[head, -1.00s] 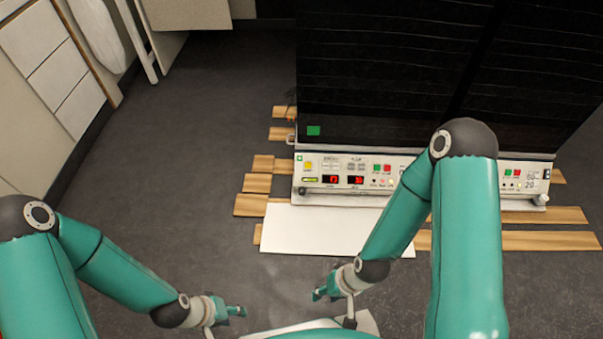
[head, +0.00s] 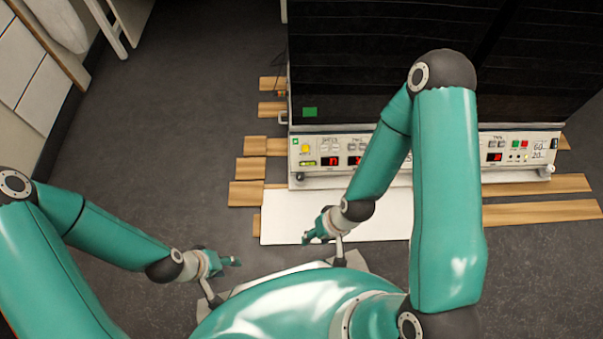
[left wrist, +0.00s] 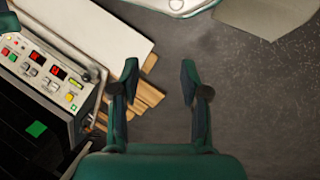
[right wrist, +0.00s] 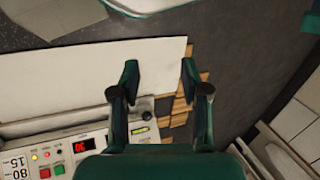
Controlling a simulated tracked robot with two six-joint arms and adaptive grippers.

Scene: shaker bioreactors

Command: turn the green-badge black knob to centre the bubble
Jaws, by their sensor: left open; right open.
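The shaker's white control panel (head: 300,172) faces me under its dark front. A yellow-green level vial (head: 307,163) is at the panel's left end; it also shows in the right wrist view (right wrist: 139,131). Its bubble is too small to make out. A dark round knob-like part (right wrist: 146,114) sits at the panel's corner beside the vial; I cannot make out a green badge on it. My left gripper (head: 235,262) is open and empty over the floor, left of the panel. My right gripper (head: 308,238) is open and empty, in front of the panel and apart from it.
A white board (head: 285,215) and wooden slats (head: 247,194) lie on the floor before and beside the shaker. A green square (head: 309,112) is on the dark front. Cabinets (head: 30,80) stand at the left. My right arm hides the panel's middle.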

